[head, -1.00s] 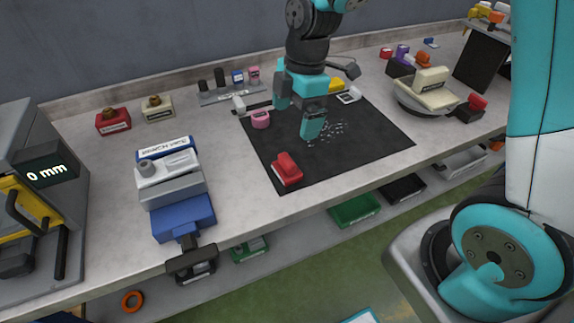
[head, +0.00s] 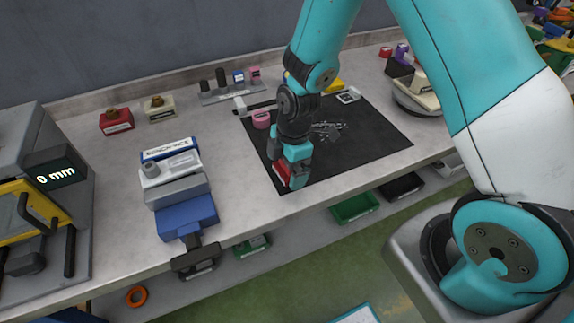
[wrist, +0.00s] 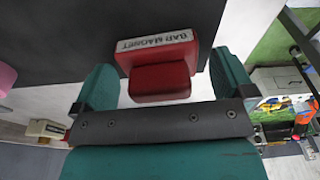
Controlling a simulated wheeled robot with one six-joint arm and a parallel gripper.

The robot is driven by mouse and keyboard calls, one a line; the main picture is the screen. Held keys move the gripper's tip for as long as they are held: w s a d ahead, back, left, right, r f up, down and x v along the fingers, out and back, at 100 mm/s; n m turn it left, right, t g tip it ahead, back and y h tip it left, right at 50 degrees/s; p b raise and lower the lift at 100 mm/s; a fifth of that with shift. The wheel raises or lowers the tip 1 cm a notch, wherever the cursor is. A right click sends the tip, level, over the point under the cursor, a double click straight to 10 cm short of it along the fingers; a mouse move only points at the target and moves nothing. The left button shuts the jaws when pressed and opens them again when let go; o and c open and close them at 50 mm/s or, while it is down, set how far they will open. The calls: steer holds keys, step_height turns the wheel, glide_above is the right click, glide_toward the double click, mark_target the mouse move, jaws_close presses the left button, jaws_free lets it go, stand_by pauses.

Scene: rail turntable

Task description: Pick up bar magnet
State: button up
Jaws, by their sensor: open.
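The bar magnet (head: 282,171) is a red block with a raised red grip, lying on the black mat (head: 375,150) near its front left corner. In the wrist view the bar magnet (wrist: 160,80) shows a white label reading "BAR MAGNET". My gripper (head: 288,172) is down at the magnet, with its teal fingers partly hiding it. In the wrist view my gripper (wrist: 160,85) is open, with one finger on each side of the red grip. A gap shows beside the grip on both sides.
A pink weight (head: 261,119) and scattered small bright bits (head: 328,131) lie on the mat. A blue and grey vise (head: 185,205) stands to the left on the bench. The bench's front edge is close to the magnet.

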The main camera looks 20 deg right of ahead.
steer(key=shift+f, duration=0.1)
steer(key=shift+c, duration=0.5)
steer(key=c, duration=0.9)
steer(key=shift+c, duration=0.2)
step_height(320, 180, up, 20)
steer(key=b, duration=0.1)
steer(key=shift+b, duration=0.3)
